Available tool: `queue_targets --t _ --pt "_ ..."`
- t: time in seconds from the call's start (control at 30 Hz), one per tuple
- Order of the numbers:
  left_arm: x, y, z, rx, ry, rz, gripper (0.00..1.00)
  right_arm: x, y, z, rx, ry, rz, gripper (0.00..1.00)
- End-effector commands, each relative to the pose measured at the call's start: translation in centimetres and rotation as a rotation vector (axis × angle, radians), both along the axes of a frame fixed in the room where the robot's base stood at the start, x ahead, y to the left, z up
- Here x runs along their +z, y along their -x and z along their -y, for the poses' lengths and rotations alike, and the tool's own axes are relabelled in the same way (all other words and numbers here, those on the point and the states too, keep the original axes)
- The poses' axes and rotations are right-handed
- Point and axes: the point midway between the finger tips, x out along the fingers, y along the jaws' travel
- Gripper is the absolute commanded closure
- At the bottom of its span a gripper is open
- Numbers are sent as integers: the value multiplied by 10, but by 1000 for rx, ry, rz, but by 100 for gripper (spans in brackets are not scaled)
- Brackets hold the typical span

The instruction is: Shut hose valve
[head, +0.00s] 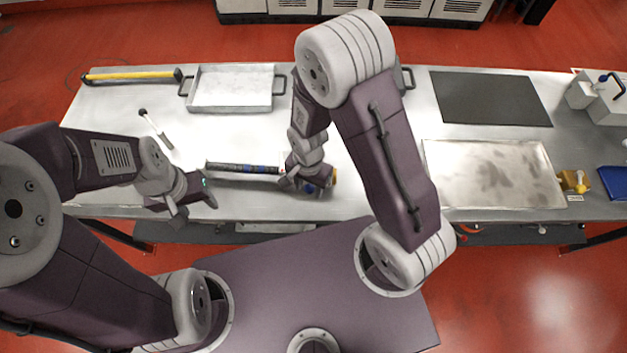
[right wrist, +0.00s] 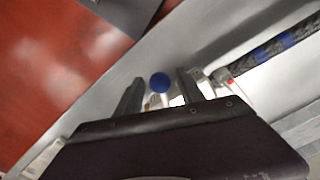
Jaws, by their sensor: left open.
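A round blue knob (right wrist: 160,83) shows between and just beyond the fingertips of my right gripper (right wrist: 158,88) in the right wrist view, with a small brass-coloured part below it. I see a gap on both sides of the knob. In the head view my right gripper (head: 308,186) is low at the table's front edge, partly hiding blue and yellow parts there. A yellow, valve-like fitting (head: 573,182) sits at the far right of the table. I cannot tell which is the hose valve. My left gripper (head: 196,205) is open and empty near the front edge.
A metal tray (head: 232,106), yellow-handled tool (head: 130,76), white-handled tool (head: 155,128), dark mat (head: 490,98) and large shallow tray (head: 490,201) are on the table.

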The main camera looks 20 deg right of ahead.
Motion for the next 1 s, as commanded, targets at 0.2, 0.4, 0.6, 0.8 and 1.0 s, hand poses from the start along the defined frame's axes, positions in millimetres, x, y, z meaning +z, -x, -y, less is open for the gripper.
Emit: queue_targets --t 0.2,0.4,0.6,0.8,1.0 --pt "0 0 0 0 0 0 48 0 0 0 0 0 0 100" --pt "1 0 0 0 0 0 48 0 2 4 46 0 0 100" --pt "2 0 0 0 0 0 48 0 7 9 134 1 -2 100" --pt "2 0 0 0 0 0 48 0 11 14 207 1 -2 100" --pt "2 0 0 0 0 0 48 0 12 15 222 1 -3 100"
